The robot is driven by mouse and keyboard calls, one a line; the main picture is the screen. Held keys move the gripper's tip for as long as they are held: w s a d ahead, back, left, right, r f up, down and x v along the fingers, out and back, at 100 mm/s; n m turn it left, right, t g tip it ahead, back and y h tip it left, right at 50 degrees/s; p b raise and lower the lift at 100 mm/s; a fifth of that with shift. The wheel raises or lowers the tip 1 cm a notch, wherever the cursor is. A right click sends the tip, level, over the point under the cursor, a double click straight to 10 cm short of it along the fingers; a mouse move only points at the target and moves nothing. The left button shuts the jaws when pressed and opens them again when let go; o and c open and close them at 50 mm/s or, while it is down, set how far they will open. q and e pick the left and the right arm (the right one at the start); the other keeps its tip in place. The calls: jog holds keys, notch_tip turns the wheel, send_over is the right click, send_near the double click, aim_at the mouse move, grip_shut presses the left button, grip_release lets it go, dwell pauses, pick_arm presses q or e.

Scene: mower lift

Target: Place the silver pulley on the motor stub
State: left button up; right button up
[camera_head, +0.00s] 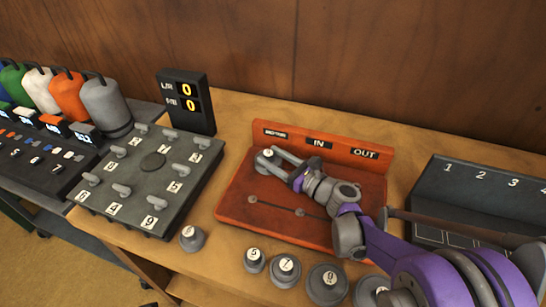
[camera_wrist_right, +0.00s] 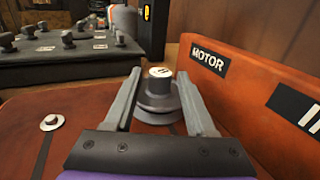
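The silver pulley (camera_head: 267,154) is a stepped grey piece with a white label on top. It stands upright at the MOTOR end of the orange fixture (camera_head: 232,205); the stub under it is hidden. In the right wrist view the pulley (camera_wrist_right: 159,92) sits between the two fingers of my right gripper (camera_wrist_right: 160,75). The fingers are spread on either side of its hub, with narrow gaps showing. My right gripper (camera_head: 277,160) reaches in from the right in the head view. My left gripper is not in view.
Several labelled pulleys stand along the front edge, including one (camera_head: 191,239) at left. A dark peg board (camera_head: 152,200) stands left, with a display (camera_head: 187,100) reading 0 and 0 behind it. A numbered dark tray (camera_head: 440,185) lies right. Bare pegs (camera_wrist_right: 52,122) show on the fixture.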

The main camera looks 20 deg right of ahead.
jog(key=shift+o, duration=0.2)
jog(key=shift+r, duration=0.1)
jog(key=shift+s+d+r, duration=0.1)
jog(key=shift+s+d, duration=0.05)
jog(key=v, duration=0.7)
